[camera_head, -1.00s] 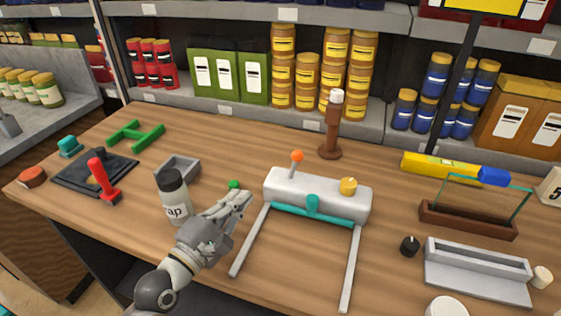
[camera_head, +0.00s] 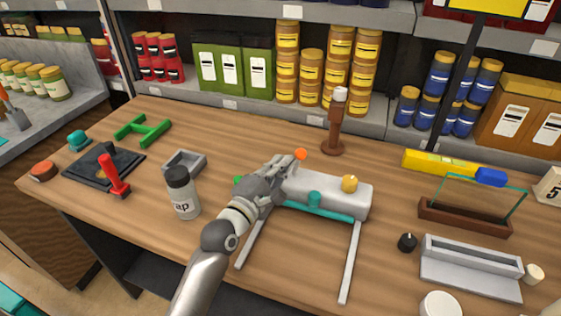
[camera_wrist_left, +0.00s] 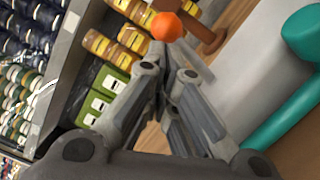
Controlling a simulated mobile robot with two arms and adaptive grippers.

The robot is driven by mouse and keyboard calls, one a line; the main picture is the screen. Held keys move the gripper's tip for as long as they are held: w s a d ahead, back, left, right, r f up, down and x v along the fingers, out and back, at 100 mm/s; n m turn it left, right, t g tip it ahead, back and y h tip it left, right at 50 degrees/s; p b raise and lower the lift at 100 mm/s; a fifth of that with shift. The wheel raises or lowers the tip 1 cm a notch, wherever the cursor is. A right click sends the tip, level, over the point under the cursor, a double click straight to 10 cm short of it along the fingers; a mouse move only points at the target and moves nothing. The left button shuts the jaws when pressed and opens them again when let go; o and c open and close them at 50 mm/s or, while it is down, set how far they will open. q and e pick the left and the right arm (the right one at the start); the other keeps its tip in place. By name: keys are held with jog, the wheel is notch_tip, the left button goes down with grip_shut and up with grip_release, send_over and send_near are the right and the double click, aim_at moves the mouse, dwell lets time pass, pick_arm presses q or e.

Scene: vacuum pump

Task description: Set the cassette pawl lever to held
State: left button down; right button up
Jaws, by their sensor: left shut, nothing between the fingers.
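The lever with an orange ball knob (camera_head: 301,154) stands at the left end of a pale grey block (camera_head: 330,191); the block also has a teal bar (camera_head: 318,210) along its front and a yellow knob (camera_head: 349,184) on top. I cannot tell which part is the cassette pawl lever. My left gripper (camera_head: 292,163) is shut and empty, its tips right beside the orange knob. In the left wrist view the orange knob (camera_wrist_left: 166,27) shows just past the fingertips; I cannot tell whether they touch. The lever's stem is mostly hidden. My right gripper is not in view.
A spray-type can (camera_head: 183,193) and a small grey tray (camera_head: 185,163) stand left of my arm. A brown post (camera_head: 335,125) stands behind the block. A grey trough (camera_head: 470,268) and black knob (camera_head: 407,243) lie to the right. Stocked shelves close off the back.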

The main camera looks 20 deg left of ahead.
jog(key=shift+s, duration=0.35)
pick_arm(q)
jog(key=shift+w+d+r+m+p, duration=0.15)
jog(key=shift+d+r+m+p, duration=0.3)
jog(key=shift+p, duration=0.6)
jog(key=shift+d+m+p, duration=0.2)
jog(key=shift+m+p, duration=0.15)
jog(key=shift+p, duration=0.3)
jog(key=shift+f, duration=0.1)
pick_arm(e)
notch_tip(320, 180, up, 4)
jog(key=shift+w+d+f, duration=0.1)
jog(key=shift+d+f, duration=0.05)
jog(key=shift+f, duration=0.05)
pick_arm(q)
jog(key=shift+d, duration=0.1)
jog(key=shift+m, duration=0.3)
